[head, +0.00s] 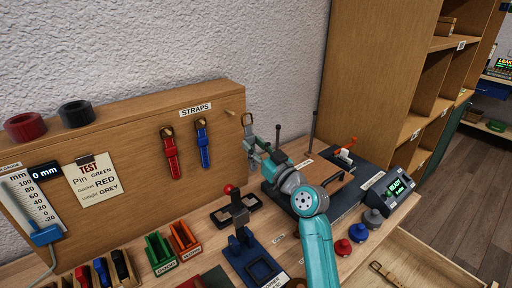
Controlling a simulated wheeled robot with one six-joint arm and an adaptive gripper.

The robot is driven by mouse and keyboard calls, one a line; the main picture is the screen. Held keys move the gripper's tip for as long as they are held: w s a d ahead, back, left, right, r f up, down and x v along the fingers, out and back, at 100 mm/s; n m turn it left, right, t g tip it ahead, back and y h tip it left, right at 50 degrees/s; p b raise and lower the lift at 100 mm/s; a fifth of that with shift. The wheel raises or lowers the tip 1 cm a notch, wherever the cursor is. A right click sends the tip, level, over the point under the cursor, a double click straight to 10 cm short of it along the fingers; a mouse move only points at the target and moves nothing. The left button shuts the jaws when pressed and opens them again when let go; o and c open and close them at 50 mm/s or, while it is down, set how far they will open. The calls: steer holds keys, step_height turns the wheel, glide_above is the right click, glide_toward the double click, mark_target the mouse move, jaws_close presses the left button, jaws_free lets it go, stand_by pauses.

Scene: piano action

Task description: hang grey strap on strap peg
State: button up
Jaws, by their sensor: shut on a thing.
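The grey strap (248,124) is in my gripper (252,142), its buckle loop sticking up above the jaws. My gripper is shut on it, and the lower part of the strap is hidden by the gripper. The wooden board (130,130) carries a STRAPS label (195,110). A bare strap peg (233,113) sticks out near the board's right end. The buckle appears just right of this peg and apart from it; the depth between them is hard to tell. A red strap (170,158) and a blue strap (204,148) hang on pegs to the left.
Below the gripper stands a blue press with a red knob (229,189). Thin dark posts (313,125) rise from a station on the right. Red and blue knobbed weights (342,247) and a READY display (398,187) sit at right. An open drawer holds a brown strap (386,273).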

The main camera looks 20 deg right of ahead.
steer(key=w+a+f, duration=0.1)
steer(key=w+a, duration=0.2)
steer(key=w, duration=0.6)
steer(key=shift+f, duration=0.3)
stand_by(0.9)
stand_by(0.6)
steer(key=o, duration=1.2)
steer(key=shift+s+d+f, duration=0.1)
steer(key=shift+s, duration=0.05)
